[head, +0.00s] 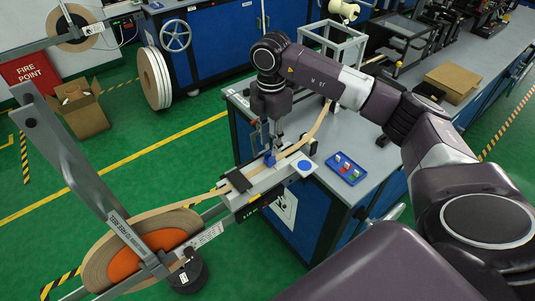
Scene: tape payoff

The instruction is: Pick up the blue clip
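A small blue piece (269,159), which looks like the blue clip, is at the tape on the splice table's top. My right gripper (270,145) points down directly over it, with its fingertips at or very near it. The fingers are small and dark here, so I cannot tell whether they are open or shut on the blue piece. My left gripper is not in view.
A blue tray (349,176) with small coloured pieces lies on the grey bench (382,160) to the right. Tan tape (320,122) runs across the splice plate from the large reel (100,262) at lower left. A grey frame (345,45) stands behind my arm.

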